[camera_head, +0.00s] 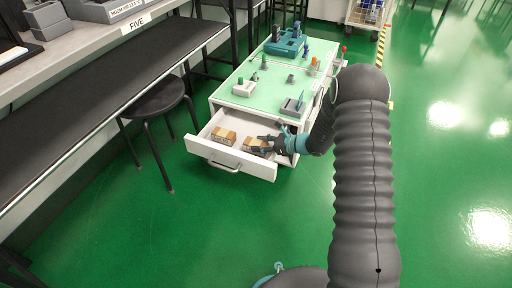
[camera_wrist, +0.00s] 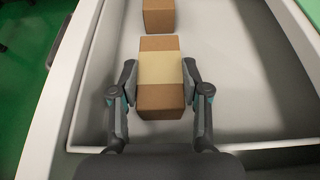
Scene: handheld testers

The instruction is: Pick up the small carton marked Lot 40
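Two small brown cartons with pale tape bands lie in an open white drawer (camera_head: 207,153). The right carton (camera_head: 253,146) is at my gripper (camera_head: 266,146); the left carton (camera_head: 223,135) lies apart from it. In the wrist view, the near carton (camera_wrist: 160,67) sits between the two fingertips of my gripper (camera_wrist: 159,75), one finger along each side. The fingertips look very close to its sides; I cannot tell whether they press on it. The other carton (camera_wrist: 158,17) is beyond it, partly cut off by the frame. No lot marking is readable on either.
The drawer's front wall (camera_head: 232,168) and side walls stand close around my gripper. Above it is a green-topped workbench (camera_head: 264,90) with several handheld devices. A black stool (camera_head: 157,98) stands left of the drawer. The green floor at the right is clear.

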